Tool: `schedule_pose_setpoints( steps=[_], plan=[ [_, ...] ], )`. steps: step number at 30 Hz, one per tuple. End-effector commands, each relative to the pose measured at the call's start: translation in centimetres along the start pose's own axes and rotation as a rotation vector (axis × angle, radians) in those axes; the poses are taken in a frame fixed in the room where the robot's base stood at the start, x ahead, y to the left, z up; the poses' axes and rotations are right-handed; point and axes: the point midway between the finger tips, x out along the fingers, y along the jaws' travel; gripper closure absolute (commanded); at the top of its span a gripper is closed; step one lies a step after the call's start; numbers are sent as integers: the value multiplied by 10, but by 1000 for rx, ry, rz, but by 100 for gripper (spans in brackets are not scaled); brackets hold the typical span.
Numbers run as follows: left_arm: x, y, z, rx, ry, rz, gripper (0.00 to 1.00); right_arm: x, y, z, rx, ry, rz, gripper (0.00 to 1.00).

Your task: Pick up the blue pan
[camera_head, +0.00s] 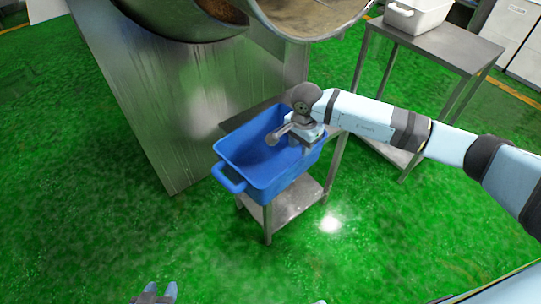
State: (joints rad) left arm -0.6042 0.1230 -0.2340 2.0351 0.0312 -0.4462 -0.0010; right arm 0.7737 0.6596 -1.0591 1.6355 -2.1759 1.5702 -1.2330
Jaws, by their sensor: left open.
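The blue pan (258,175) is a deep rectangular tub with a loop handle at its near left end. It rests on a small metal stand (290,205). My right arm reaches in from the right, and my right gripper (304,143) is at the pan's right end, over the rim. The wrist hides the far right part of the pan, and I cannot tell whether the jaws are closed on it. My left gripper (157,293) shows only its tips at the bottom edge, open, well apart from the pan.
A large metal drum (310,12) on a steel housing (190,100) stands behind the pan. A metal table (440,45) at the upper right holds a white pan (418,14). The green floor (110,225) in front and to the left is clear.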

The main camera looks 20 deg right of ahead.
Motion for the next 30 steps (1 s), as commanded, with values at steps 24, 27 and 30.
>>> schedule_pose_setpoints(
  steps=[24,27,30],
  plan=[
    [-4,-1,2,11,-5,-1,57,84,0,10,1,-3,-1,63],
    [-4,-1,2,11,-5,-1,57,84,0,10,1,-3,-1,63],
    [-3,-1,2,10,-5,-1,57,84,0,10,1,-3,-1,74]
  ],
)
